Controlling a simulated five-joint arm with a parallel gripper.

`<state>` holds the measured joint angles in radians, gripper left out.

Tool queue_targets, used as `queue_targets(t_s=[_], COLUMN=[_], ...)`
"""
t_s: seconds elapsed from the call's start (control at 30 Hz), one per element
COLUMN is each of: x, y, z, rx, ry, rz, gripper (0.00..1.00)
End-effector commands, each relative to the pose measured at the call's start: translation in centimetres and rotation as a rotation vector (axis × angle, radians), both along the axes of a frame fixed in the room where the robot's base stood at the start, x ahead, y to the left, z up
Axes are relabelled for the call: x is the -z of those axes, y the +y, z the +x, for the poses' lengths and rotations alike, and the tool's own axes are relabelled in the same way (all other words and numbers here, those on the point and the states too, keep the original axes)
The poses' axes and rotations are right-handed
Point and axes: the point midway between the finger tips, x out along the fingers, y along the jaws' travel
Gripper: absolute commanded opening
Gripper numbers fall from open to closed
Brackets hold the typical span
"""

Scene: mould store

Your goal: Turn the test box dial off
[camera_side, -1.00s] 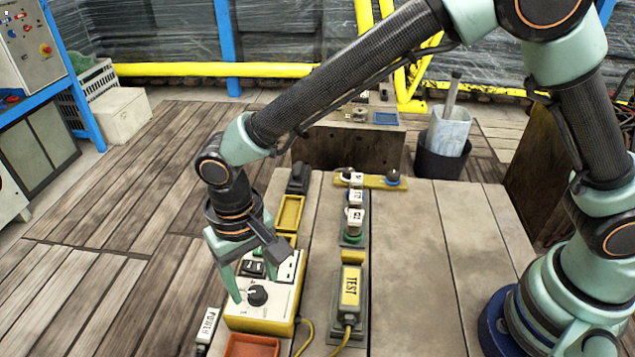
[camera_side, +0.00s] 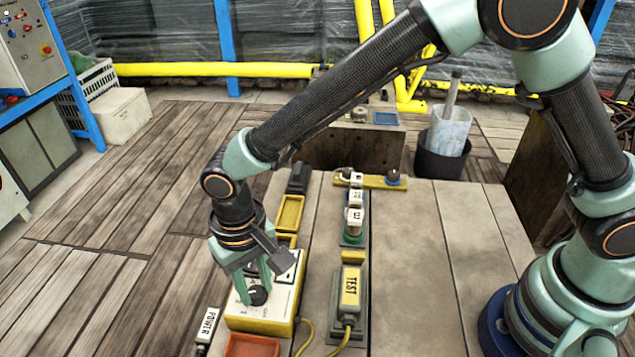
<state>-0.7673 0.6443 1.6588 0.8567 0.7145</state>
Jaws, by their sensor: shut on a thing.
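The test box (camera_side: 285,309) is a cream panel with a yellow base, on the left edge of the bench. Its black dial (camera_side: 258,296) sits on the top face. My gripper (camera_side: 256,296) points down over the box with its pale green fingers shut on the dial, one on each side. The fingers and wrist hide part of the dial and the switches behind it, so I cannot read the dial's setting.
A TEST-labelled unit (camera_side: 350,292) lies right of the box, with a yellow cable between them. A POWER tag (camera_side: 208,325) and an orange tray (camera_side: 252,346) are in front. A yellow tray (camera_side: 290,213) lies behind. The bench's right side (camera_side: 415,270) is clear.

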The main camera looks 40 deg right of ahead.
Motion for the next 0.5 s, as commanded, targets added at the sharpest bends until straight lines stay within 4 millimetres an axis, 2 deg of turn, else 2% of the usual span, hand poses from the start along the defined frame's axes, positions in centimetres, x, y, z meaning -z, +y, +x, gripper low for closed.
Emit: queue_targets(t_s=[0.27,0.5], x=[-0.07,-0.09], y=[0.09,0.13], z=[0.02,0.02], rx=[-0.135,-0.346], ry=[-0.003,-0.006], rz=[0.006,0.012], gripper=[0.00,0.00])
